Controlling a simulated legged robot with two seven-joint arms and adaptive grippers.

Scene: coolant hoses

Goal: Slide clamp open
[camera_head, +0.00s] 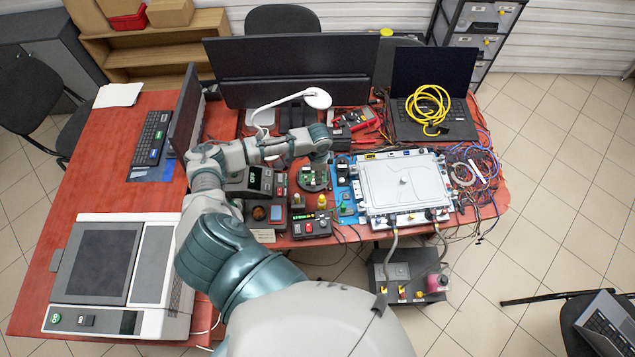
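A silver rectangular unit (403,184) lies on the right part of the red table. Two grey hoses (392,246) run from its front edge down to a dark box (410,272) below the table edge. The clamp is too small to make out for sure. A small dark piece (380,304) shows low on the left hose line, against my arm; I cannot tell what it is. My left arm reaches up from the bottom and bends right. Its end is left of the silver unit, apart from the hoses. Its fingers cannot be made out. My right gripper is not in view.
A laptop (432,72) with a coiled yellow cable (428,106) stands behind the unit. Loose wires (472,168) crowd its right side.

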